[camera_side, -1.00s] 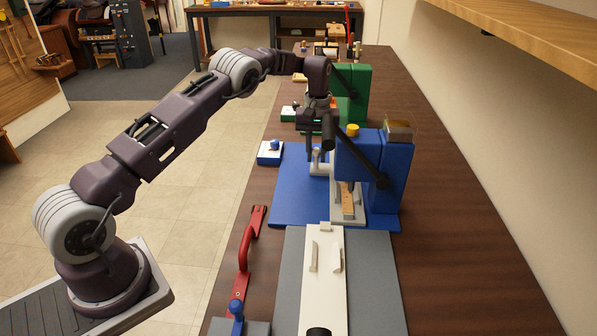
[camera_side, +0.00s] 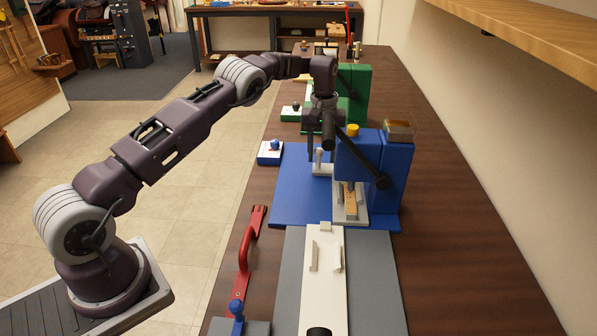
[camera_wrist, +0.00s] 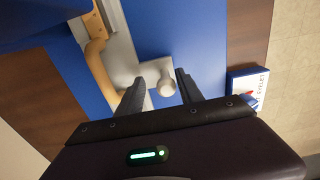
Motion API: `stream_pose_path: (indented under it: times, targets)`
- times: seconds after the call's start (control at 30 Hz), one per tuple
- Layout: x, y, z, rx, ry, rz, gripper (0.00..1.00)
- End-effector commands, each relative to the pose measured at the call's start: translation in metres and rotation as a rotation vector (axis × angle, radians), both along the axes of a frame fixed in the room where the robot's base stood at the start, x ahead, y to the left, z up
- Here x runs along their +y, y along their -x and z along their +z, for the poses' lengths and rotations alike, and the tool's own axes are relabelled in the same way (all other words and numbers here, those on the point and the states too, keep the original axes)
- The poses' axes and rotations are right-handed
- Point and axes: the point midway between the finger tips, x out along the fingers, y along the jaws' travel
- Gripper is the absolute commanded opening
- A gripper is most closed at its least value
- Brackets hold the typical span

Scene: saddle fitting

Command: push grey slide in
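The grey slide (camera_side: 338,208) lies on the blue base plate (camera_side: 290,190), partly under the blue press (camera_side: 362,160). A tan strip (camera_side: 350,200) lies on it. Its pale upright knob (camera_side: 318,158) stands at its left end. In the wrist view I see the slide (camera_wrist: 121,55) and the round top of the knob (camera_wrist: 166,87). My gripper (camera_wrist: 160,78) is open above the slide's left end. The knob shows between the two fingers, nearer the right one. Nothing is held.
The press has a black lever (camera_side: 365,165) close to my gripper's right. A green press (camera_side: 355,95) stands behind. A small blue-and-white box (camera_side: 270,152) sits left of the base plate. A red handle (camera_side: 248,250) and a white board (camera_side: 325,275) lie in front.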

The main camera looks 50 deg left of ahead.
Motion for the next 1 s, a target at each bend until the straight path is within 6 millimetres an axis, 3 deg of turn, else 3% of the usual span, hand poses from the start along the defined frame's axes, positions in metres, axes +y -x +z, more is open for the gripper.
stream_pose_path:
  times: [0.13,0.63,1.0]
  targets:
    - [0.002,0.0,0.004,0.001,-0.002,0.002,0.44]
    - [0.004,0.001,0.055,0.002,-0.005,0.004,0.44]
    - [0.003,0.002,0.062,0.001,-0.004,0.003,0.44]
